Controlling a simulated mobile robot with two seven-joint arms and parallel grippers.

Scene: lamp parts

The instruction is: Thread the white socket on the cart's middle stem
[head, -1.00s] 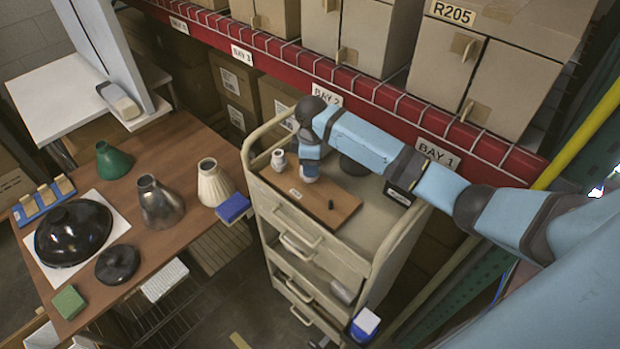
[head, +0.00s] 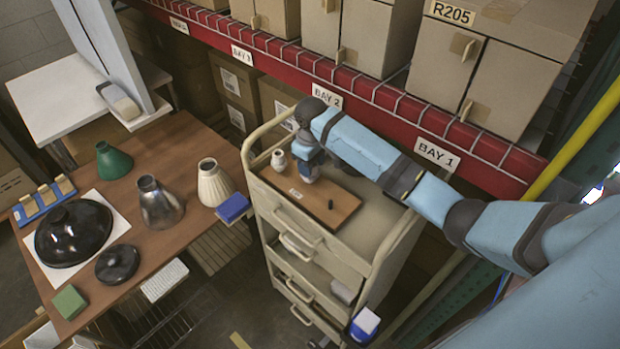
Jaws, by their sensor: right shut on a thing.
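The cart (head: 385,232) stands right of the table, with a brown board (head: 340,205) on its top. A small white fitting (head: 278,160) stands upright at the board's left end. A short dark stem (head: 331,204) stands bare at the board's right end. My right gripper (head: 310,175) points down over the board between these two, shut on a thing. The gripper mostly hides what it holds, presumably the white socket, and also the middle stem. I cannot tell whether the socket is around the stem or above it. My left gripper is not in view.
The table (head: 185,150) at left carries a black dome (head: 74,233), a dark disc (head: 117,264), and green (head: 113,160), metal (head: 160,203) and cream (head: 214,184) shades. Red shelving (head: 380,95) with boxes runs close behind the cart. My right arm crosses above the cart's back.

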